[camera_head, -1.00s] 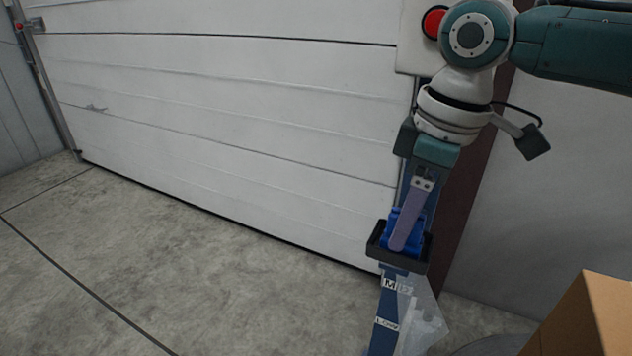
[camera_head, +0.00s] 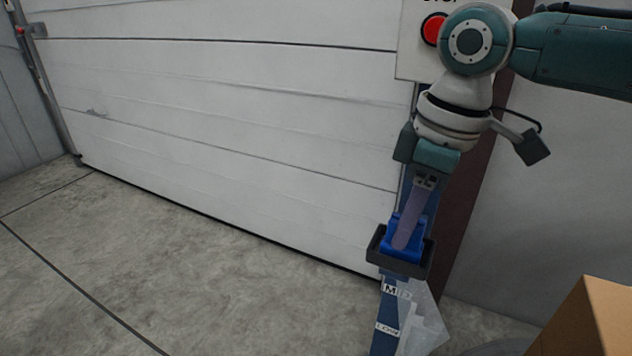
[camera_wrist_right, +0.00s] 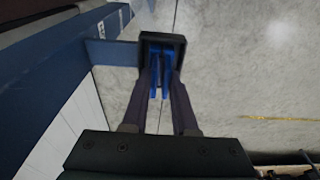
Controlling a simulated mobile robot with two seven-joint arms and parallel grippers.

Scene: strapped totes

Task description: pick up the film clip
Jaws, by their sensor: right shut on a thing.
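The film clip (camera_head: 391,240) is bright blue and sits inside a black open holder (camera_head: 412,268) on the blue post. My right gripper (camera_head: 403,243) points down into the holder and is shut on the clip. In the right wrist view, the fingers of my right gripper (camera_wrist_right: 161,88) reach to the blue clip (camera_wrist_right: 166,54), which is framed by the black holder (camera_wrist_right: 164,37). The holder hides the clip's lower part in the head view. My left gripper is not in view.
The blue post (camera_head: 385,340) carries MID and LOW labels, with clear film (camera_head: 425,318) hanging beside it. A white panel door (camera_head: 230,120) stands behind. A cardboard box (camera_head: 585,325) is at lower right. A red button (camera_head: 433,29) is near my arm. The floor (camera_head: 200,270) is clear at left.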

